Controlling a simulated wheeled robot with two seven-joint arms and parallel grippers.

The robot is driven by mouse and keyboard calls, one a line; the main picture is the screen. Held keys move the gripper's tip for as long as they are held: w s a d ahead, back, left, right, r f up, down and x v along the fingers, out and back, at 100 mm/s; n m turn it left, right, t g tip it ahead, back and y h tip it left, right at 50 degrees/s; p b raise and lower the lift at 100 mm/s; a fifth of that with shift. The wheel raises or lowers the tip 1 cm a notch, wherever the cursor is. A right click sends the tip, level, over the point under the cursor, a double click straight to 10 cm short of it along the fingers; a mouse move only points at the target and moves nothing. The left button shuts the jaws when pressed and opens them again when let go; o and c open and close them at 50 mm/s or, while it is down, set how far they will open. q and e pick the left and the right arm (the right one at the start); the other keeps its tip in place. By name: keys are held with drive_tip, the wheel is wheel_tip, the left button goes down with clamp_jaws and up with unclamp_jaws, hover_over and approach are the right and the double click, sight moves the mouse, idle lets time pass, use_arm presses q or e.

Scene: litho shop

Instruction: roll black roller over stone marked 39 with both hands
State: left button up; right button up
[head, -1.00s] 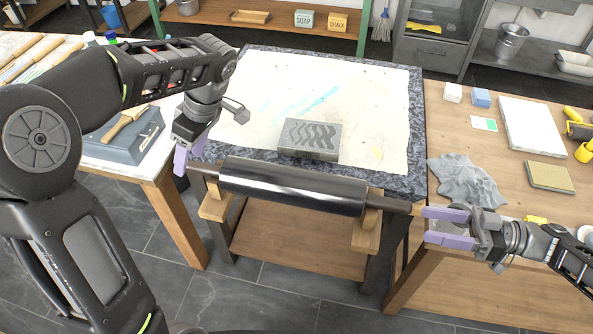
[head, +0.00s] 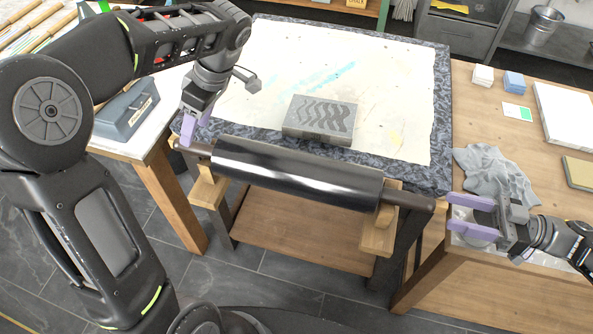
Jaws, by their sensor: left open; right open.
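The black roller (head: 298,172) rests in wooden cradles at the front edge of the table, with a brown handle at each end. A grey stone (head: 320,119) with a dark wavy pattern lies on the paper behind it; I cannot read a number on it. My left gripper (head: 190,128) is open at the roller's left handle (head: 196,147), its fingers beside or around it; I cannot tell which. My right gripper (head: 462,216) is open just right of the right handle (head: 412,201), its fingers pointing at the handle's end, apart from it.
A cream paper sheet (head: 290,62) covers most of the dark mottled tabletop (head: 443,120). On the right bench lie a grey cloth (head: 494,175), small boxes (head: 483,75) and a white slab (head: 570,115). A grey-blue case (head: 125,110) sits on the left table.

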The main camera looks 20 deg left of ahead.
sight(435, 206)
use_arm(q)
drive_tip(key=shift+f, duration=0.1)
use_arm(e)
drive_tip(key=shift+a, duration=0.1)
use_arm(q)
drive_tip(key=shift+x, duration=3.85)
use_arm(e)
drive_tip(key=shift+a, duration=3.85)
use_arm(q)
clamp_jaws()
use_arm(e)
clamp_jaws()
